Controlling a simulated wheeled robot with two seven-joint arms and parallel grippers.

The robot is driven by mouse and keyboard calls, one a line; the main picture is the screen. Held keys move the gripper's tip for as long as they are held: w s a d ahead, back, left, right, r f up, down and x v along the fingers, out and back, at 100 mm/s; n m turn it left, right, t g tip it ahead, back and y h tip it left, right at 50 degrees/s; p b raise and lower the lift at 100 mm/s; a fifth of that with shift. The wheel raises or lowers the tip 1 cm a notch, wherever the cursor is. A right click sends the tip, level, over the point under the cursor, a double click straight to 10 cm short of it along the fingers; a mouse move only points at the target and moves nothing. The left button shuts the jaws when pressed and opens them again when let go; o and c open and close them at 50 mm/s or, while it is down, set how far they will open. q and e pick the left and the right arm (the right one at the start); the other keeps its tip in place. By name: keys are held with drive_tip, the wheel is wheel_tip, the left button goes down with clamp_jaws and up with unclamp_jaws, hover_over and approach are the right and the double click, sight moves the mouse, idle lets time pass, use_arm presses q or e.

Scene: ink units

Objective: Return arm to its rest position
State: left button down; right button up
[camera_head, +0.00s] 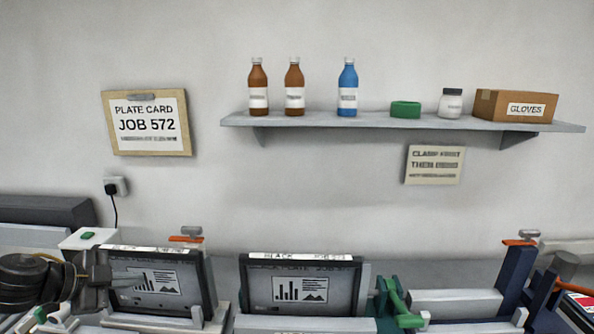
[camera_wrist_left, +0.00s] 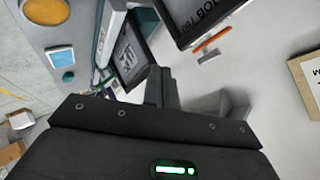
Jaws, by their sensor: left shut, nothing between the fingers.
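My left gripper (camera_head: 122,282) is at the lower left of the head view, in front of the left dark framed plate (camera_head: 165,283). It is shut and holds nothing. In the left wrist view its dark fingers (camera_wrist_left: 185,95) reach away from the black gripper body, with nothing between them. My dark, round arm joints show at the lower left corner of the head view. I cannot tell whether the fingers touch the plate. My right gripper is not in view.
A second framed plate (camera_head: 300,285) stands to the right. Green clamp parts (camera_head: 395,303) and a blue upright (camera_head: 514,275) stand further right. A wall shelf (camera_head: 380,122) holds bottles, a jar and a gloves box (camera_head: 515,106).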

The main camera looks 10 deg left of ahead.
use_arm(q)
drive_tip(key=s+d+f+n+t+y, duration=0.1)
drive_tip(key=s+d+f+n+y, duration=0.2)
drive_tip(key=f, duration=0.7)
drive_tip(key=s+d+f+n+y, duration=0.2)
drive_tip(key=s+d+f+n, duration=0.25)
drive_tip(key=f, duration=0.55)
drive_tip(key=s+d+f+n+g, duration=0.3)
drive_tip(key=s+d+f+g, duration=0.15)
drive_tip(key=s, duration=0.45)
drive_tip(key=s+d+f+n+g, duration=0.3)
drive_tip(key=s+d+f, duration=0.2)
drive_tip(key=s, duration=0.4)
wheel_tip(320, 180, down, 33)
drive_tip(key=s+g+b, duration=0.1)
drive_tip(key=s+b, duration=0.1)
drive_tip(key=b, duration=0.4)
drive_tip(key=s+a+f+g+b, duration=0.1)
drive_tip(key=s+f+b, duration=0.3)
drive_tip(key=s+f, duration=1.1)
wheel_tip(320, 180, down, 4)
drive_tip(key=shift+s+a+f+m+y+b, duration=0.25)
drive_tip(key=shift+a+m, duration=0.2)
drive_tip(key=shift+a, duration=0.4)
